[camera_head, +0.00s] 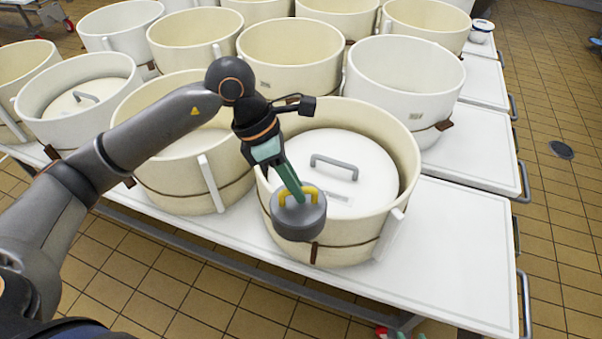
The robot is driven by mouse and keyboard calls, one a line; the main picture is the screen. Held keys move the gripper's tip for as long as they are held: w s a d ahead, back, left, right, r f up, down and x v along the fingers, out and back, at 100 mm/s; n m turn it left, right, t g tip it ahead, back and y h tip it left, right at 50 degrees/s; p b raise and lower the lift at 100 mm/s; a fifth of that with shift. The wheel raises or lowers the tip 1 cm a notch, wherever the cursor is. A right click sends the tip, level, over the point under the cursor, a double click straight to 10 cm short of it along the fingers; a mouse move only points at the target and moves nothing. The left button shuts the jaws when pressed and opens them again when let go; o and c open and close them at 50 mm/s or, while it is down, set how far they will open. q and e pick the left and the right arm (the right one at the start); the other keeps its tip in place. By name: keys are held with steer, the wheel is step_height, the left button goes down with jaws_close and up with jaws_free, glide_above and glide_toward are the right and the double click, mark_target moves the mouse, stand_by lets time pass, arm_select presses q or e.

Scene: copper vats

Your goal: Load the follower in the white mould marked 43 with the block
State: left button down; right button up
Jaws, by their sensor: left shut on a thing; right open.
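My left gripper (293,187) is shut on the yellow handle (285,192) of a grey round block (298,219). The block hangs in front of the near rim of a cream mould, hiding part of it; I cannot tell the gap. A white mould (77,127) stands at the left, with a white follower (66,104) inside that has a grey handle (87,97). Another white mould (405,91), at the right, shows no follower. No number 43 is readable on either. My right gripper is not in view.
The near cream mould (345,248) holds a white follower (352,179) with a grey handle. Cream moulds (180,184) crowd the white tables, with one between the block and the left white mould. The near table's right end (450,250) is bare.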

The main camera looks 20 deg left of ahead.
mark_target(274, 208)
arm_select(q)
steer(key=s+a+f+m+g, duration=0.1)
steer(key=f+m, duration=0.1)
steer(key=m, duration=0.1)
steer(key=s+a+f+m+g+y, duration=0.1)
steer(key=f+m, duration=0.1)
steer(key=m, duration=0.2)
steer(key=s+a+f+m+g+y, duration=0.1)
steer(key=f+m+g, duration=0.1)
steer(key=m, duration=0.2)
steer(key=shift+s+f, duration=0.1)
steer(key=shift+f, duration=0.1)
steer(key=s+a+f+m+y+p, duration=0.2)
steer(key=s+a+f+m+y, duration=0.1)
steer(key=m, duration=1)
steer(key=shift+s+a+f+y+p, duration=0.3)
steer(key=shift+f+y, duration=0.6)
steer(key=shift+y, duration=0.3)
